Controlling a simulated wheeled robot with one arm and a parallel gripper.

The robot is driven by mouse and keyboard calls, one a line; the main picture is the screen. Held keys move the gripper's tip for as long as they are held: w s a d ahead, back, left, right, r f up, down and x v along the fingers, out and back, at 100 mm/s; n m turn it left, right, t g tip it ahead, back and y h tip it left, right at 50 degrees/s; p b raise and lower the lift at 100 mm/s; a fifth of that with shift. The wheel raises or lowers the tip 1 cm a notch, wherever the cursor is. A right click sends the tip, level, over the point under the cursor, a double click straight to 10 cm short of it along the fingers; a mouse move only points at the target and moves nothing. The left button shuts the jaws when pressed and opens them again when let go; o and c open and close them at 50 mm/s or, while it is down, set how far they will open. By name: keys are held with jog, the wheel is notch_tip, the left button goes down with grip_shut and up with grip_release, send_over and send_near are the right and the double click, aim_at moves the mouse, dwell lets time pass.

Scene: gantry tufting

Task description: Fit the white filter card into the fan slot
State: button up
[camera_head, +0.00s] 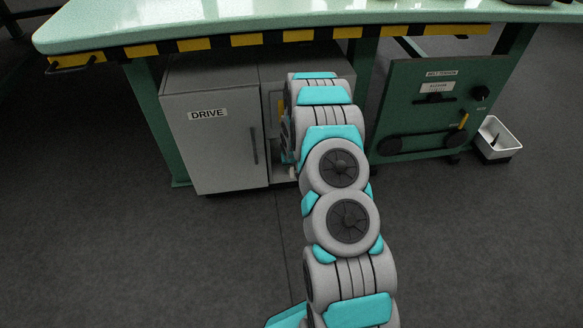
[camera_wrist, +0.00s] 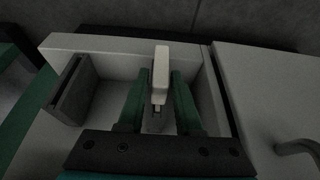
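My gripper (camera_wrist: 160,88) has its two green fingers apart, one on each side of a narrow off-white piece (camera_wrist: 161,72). This piece stands upright and is seen nearly edge-on in the wrist view. It may be the white filter card, but I cannot tell for sure. A narrow gap seems to show between it and each finger. In the head view my arm reaches into the open bay beside the DRIVE door (camera_head: 212,135), and my gripper is hidden there. I cannot make out the fan slot clearly.
A dark grey box-like part (camera_wrist: 72,92) sits at the left inside the pale cabinet (camera_wrist: 110,46). A door with a curved handle (camera_wrist: 297,147) is at the right. The bench top (camera_head: 250,22) overhangs the cabinet. A green panel (camera_head: 440,105) and a white bin (camera_head: 497,140) stand to the right.

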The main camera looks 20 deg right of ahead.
jog(key=o, duration=0.3)
jog(key=shift+v, duration=3.9)
